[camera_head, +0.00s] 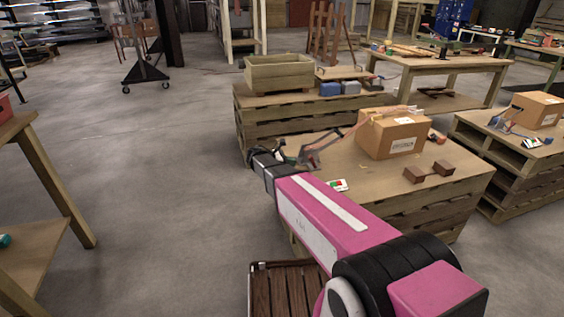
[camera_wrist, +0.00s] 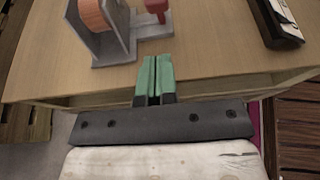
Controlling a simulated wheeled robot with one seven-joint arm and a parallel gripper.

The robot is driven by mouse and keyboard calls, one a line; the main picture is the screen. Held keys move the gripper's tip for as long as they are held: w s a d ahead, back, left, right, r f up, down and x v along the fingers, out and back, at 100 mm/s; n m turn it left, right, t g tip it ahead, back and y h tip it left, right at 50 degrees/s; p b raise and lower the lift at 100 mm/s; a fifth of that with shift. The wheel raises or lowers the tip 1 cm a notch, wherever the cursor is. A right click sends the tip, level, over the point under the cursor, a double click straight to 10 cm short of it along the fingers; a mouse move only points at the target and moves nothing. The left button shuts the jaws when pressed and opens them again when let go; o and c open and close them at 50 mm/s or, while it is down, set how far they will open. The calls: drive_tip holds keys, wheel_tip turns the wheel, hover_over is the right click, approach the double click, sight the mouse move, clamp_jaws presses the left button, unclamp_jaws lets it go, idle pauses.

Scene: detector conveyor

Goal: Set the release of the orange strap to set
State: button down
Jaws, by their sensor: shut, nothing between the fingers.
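An orange roll (camera_wrist: 97,14), likely the orange strap, sits in a grey bracket (camera_wrist: 118,45) on a wooden top in the wrist view. A red knob-like part (camera_wrist: 157,6) stands on a grey base beside it, cut off by the top edge. I cannot tell whether this is the release, or its setting. My gripper (camera_wrist: 156,60) is shut and empty, its green fingertips just in front of the bracket, over the top's near edge. In the head view, my dark gripper body (camera_head: 264,160) is at the left edge of the pallet stack, near a grey device (camera_head: 312,152).
A cardboard box (camera_head: 392,133) stands on the pallet stack (camera_head: 440,203), with strap-like bands near it. Two brown blocks (camera_head: 428,172) lie in front of it. A black object (camera_wrist: 272,22) is at the wrist view's upper right. The floor (camera_head: 165,180) to the left is clear.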

drive_tip(key=d, duration=0.3)
drive_tip(key=shift+w+d+r, duration=0.25)
drive_tip(key=shift+w+d, duration=0.1)
drive_tip(key=shift+w+d+r, duration=0.15)
drive_tip(key=shift+d+r, duration=0.2)
drive_tip(key=shift+d, duration=0.3)
drive_tip(key=shift+d+r, duration=0.1)
drive_tip(key=shift+d+r+y, duration=0.1)
drive_tip(key=shift+y, duration=0.3)
